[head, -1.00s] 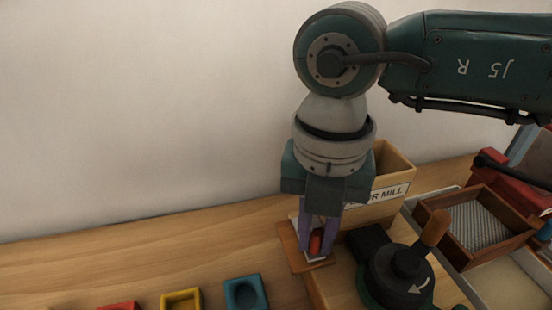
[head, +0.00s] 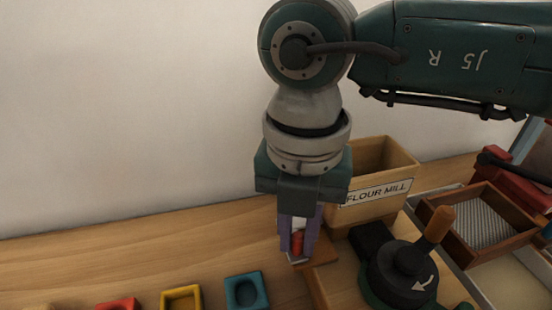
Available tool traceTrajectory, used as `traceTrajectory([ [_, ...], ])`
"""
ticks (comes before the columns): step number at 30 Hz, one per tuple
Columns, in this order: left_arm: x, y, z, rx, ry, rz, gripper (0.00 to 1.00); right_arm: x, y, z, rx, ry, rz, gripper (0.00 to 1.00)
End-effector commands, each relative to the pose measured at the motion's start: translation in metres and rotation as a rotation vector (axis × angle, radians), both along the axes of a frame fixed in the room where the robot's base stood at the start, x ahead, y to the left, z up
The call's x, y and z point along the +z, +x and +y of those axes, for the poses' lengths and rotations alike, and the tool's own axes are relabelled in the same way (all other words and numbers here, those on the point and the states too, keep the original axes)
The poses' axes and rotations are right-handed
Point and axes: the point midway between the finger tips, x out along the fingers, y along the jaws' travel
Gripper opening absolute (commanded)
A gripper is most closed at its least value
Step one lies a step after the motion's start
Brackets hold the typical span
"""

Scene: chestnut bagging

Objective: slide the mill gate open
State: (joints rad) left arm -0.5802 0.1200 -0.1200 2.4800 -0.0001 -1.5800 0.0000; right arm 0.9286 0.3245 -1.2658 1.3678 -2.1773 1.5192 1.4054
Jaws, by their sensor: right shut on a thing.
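The flour mill is a wooden box (head: 381,213) with a "FLOUR MILL" label, at the right of the picture. Its gate shows as a small metal plate (head: 299,262) with a red knob (head: 297,243), at the left side of the mill's base, beside a brown wooden piece (head: 322,251). My right gripper (head: 298,246) points down with its purple fingers shut on the red knob. The fingers hide part of the knob and the plate. My left gripper is not in view.
A black crank (head: 402,268) with an orange-brown handle (head: 436,228) stands right of the gate. A wooden tray with a mesh floor (head: 484,222) lies further right. The table left of the gripper is clear.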

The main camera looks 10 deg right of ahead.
Motion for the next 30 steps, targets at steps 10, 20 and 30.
traceTrajectory([
  [10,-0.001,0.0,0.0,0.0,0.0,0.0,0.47,0.001,0.0,0.006,0.001,0.007,-0.001,0.27],
  [20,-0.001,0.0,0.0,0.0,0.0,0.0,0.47,0.0,0.0,0.004,0.0,0.004,-0.001,0.5],
  [30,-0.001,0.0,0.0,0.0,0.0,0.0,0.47,0.027,0.001,0.005,0.002,0.004,-0.005,0.5],
])
